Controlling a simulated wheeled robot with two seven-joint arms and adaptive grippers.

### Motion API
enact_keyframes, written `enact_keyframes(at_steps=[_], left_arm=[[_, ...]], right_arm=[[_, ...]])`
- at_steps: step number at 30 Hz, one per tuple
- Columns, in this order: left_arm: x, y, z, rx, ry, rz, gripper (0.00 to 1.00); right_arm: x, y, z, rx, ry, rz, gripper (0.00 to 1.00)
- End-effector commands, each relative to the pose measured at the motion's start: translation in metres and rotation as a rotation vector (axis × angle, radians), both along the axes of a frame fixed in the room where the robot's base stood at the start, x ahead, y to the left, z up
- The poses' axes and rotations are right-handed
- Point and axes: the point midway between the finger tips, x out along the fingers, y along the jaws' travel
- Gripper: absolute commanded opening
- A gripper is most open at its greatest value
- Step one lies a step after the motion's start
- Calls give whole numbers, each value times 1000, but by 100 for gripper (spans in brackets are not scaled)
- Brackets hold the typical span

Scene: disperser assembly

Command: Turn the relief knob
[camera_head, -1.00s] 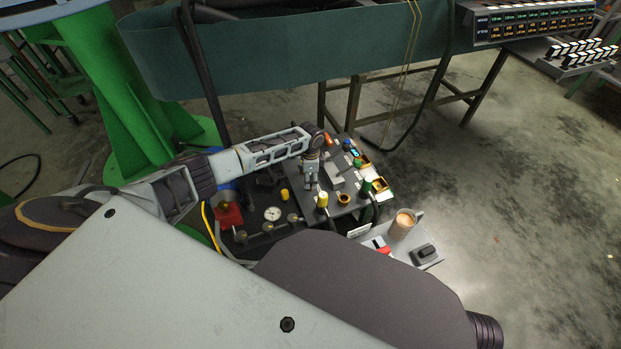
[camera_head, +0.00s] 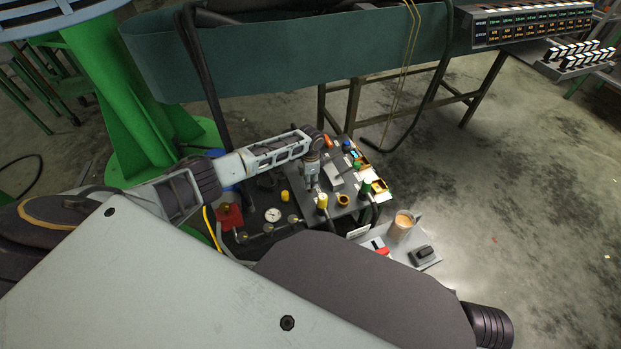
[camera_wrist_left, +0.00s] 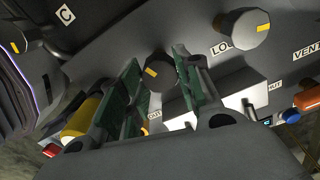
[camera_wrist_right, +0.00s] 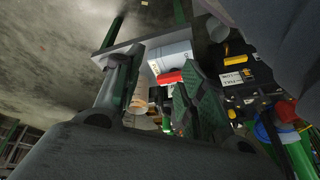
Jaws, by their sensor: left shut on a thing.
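A dark round knob with a yellow mark (camera_wrist_left: 158,72) stands on the grey panel in the left wrist view. Its own label is hidden, so I cannot read whether it is the relief knob. My left gripper (camera_wrist_left: 160,88) has its green-padded fingers on both sides of this knob and is shut on it. In the head view my left gripper (camera_head: 311,180) points down onto the panel (camera_head: 345,208). My right gripper (camera_wrist_right: 158,95) is open, with its fingers well apart and nothing held between them. It is hidden in the head view.
In the left wrist view a larger yellow-marked knob (camera_wrist_left: 249,26) is at upper right, beside a partly covered label. A white tray (camera_head: 375,232) carries a mug (camera_head: 402,226) and a red-handled item (camera_head: 380,250). A gauge (camera_head: 273,215) and red part (camera_head: 229,217) lie left.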

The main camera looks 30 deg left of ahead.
Motion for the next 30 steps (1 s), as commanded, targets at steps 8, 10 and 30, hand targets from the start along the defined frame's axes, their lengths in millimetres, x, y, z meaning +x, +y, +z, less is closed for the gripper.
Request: enact_keyframes(at_steps=[8,10,30], left_arm=[[-1,-1,1,-2,4,85,10],[-2,-1,1,-2,5,111,10],[-2,-2,1,-1,6,508,10]], right_arm=[[-2,-6,1,-26,33,-3,40],[-1,-6,-3,-29,41,-3,40],[-7,-16,-58,-78,140,-13,40]])
